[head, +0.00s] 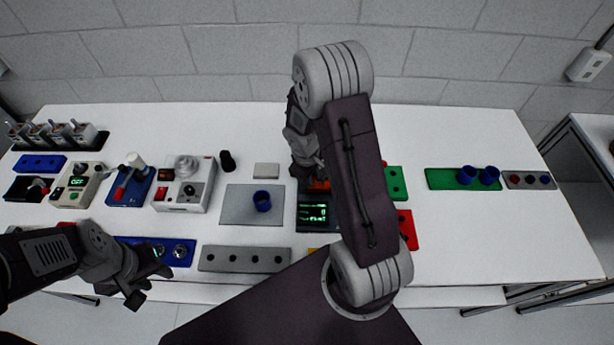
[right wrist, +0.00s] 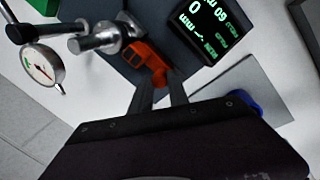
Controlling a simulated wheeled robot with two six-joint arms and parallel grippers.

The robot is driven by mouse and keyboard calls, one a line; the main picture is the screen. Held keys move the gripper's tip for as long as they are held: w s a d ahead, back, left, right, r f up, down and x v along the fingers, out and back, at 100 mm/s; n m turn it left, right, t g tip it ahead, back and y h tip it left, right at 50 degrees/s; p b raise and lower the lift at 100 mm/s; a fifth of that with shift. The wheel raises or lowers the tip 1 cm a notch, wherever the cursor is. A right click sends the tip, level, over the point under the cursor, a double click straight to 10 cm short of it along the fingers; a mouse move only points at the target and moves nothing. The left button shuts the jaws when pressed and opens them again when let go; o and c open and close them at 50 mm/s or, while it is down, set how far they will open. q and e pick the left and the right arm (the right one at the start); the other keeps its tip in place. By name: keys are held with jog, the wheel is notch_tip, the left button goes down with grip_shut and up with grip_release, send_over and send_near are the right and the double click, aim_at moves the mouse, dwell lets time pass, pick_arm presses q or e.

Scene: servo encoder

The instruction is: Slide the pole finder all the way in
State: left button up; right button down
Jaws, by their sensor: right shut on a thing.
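The orange-red pole finder (right wrist: 148,60) sits on a dark blue-grey plate in the right wrist view, close to a silver metal shaft (right wrist: 112,36). My right gripper (right wrist: 157,88) is shut on its near end. In the head view a bit of orange (head: 318,185) shows under my right gripper (head: 312,172), and my right arm hides most of that station. A green-lit display (head: 313,212) stands just in front of it. How deep the pole finder sits cannot be told. My left gripper (head: 146,284) is open and empty at the table's front left edge.
A dial gauge (right wrist: 42,68) stands beside the shaft. A grey plate with a blue cup (head: 262,201) is left of the display. Switch boxes and panels fill the table's left. A green tray (head: 443,179) with blue cups is at right. The right front table is clear.

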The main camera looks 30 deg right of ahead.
jog(key=c, duration=1.3)
grip_release()
jog(key=shift+d+r, duration=0.15)
jog(key=shift+o, duration=0.2)
jog(key=shift+s+d, duration=0.15)
jog(key=shift+r, duration=0.15)
notch_tip(320, 180, up, 8)
jog(key=a, duration=0.1)
jog(key=shift+s+a+r+p, duration=0.25)
jog(key=shift+s+a+p, duration=0.05)
jog(key=shift+s+p, duration=0.1)
